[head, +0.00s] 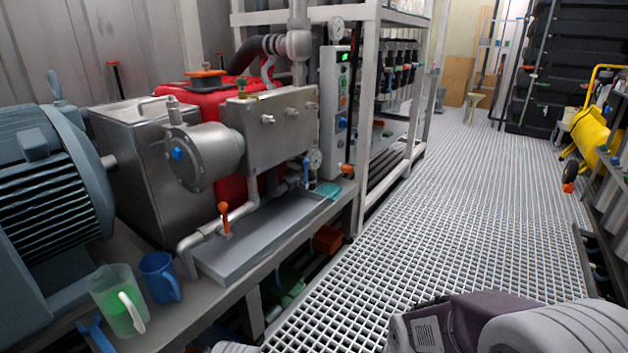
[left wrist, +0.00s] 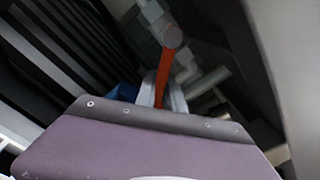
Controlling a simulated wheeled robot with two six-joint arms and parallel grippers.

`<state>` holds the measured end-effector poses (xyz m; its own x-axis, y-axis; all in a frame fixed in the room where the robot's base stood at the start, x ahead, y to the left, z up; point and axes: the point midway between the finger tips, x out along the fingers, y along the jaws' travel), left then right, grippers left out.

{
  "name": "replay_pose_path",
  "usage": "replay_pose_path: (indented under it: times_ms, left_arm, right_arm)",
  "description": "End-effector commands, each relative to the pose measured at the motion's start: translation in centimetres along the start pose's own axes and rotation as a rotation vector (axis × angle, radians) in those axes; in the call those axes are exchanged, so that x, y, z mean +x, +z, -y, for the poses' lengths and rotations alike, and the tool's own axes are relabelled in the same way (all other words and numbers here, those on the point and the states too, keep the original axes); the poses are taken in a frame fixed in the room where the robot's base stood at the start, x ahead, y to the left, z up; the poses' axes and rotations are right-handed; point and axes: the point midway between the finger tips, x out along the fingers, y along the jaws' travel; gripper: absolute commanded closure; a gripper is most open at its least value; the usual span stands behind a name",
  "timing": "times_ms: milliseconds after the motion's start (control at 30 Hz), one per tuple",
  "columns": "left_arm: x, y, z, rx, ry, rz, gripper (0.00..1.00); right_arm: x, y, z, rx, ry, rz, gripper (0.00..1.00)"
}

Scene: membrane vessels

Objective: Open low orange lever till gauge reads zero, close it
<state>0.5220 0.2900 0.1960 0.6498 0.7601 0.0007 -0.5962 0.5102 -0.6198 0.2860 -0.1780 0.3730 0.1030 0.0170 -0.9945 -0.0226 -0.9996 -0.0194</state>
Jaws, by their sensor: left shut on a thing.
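In the left wrist view an orange lever (left wrist: 182,70) with a round end stands up from between the pale fingers of my left gripper (left wrist: 165,98), which is shut on it. The purple housing hides the lever's lower part. In the head view only a little of my left arm shows at the bottom edge, and the held lever is hidden. Another orange lever (head: 224,214) stands upright on the pump's outlet pipe, with no gripper at it. A round white gauge (head: 314,159) sits beside the pump; its needle is too small to read.
A clear jug (head: 113,300) and a blue jug (head: 160,277) stand on the bench by a grey motor (head: 50,190). A shallow metal tray (head: 262,245) lies under the pump. An orange box (head: 327,239) sits below the bench edge. The grating floor (head: 400,240) to the right is clear.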

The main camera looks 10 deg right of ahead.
Motion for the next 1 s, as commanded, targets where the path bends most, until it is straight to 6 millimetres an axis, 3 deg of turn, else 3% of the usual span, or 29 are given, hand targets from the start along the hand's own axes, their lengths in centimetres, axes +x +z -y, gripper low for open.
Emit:
replay_pose_path:
  times_ms: [133, 300, 467, 633, 867, 900, 933, 1000]
  left_arm:
    - [0.0, 0.1, -0.5, 0.06, 0.003, 0.001, 1.0]
    - [0.0, 0.4, -2.2, 0.334, 0.004, 0.001, 1.0]
    - [0.0, 0.6, -2.5, 0.409, 0.003, 0.001, 1.0]
    - [0.0, 1.6, -4.0, 0.683, 0.004, 0.001, 1.0]
    - [0.0, 1.8, -4.3, 0.739, 0.007, 0.002, 1.0]
    - [0.0, 1.8, -4.4, 0.739, 0.007, 0.001, 0.74]
    - [0.0, 1.7, -4.4, 0.738, 0.007, 0.001, 0.66]
    - [0.0, 1.7, -4.3, 0.737, 0.006, 0.001, 0.63]
  right_arm:
    - [0.1, 0.0, 0.0, 0.0, 0.0, 0.0, 0.64]
    - [0.5, 0.1, 0.0, 0.0, 0.0, 0.0, 0.64]
    - [0.4, 0.0, 0.0, 0.0, 0.0, 0.0, 0.64]
    - [0.1, 0.0, 0.0, 0.0, 0.0, 0.0, 0.64]
    - [0.1, 0.0, 0.0, 0.0, 0.0, 0.0, 0.64]
    - [0.2, 0.0, 0.0, 0.0, 0.0, 0.0, 0.64]
    - [0.2, 0.0, 0.0, 0.0, 0.0, 0.0, 0.64]
    - [0.2, 0.0, 0.0, 0.0, 0.0, 0.0, 0.64]
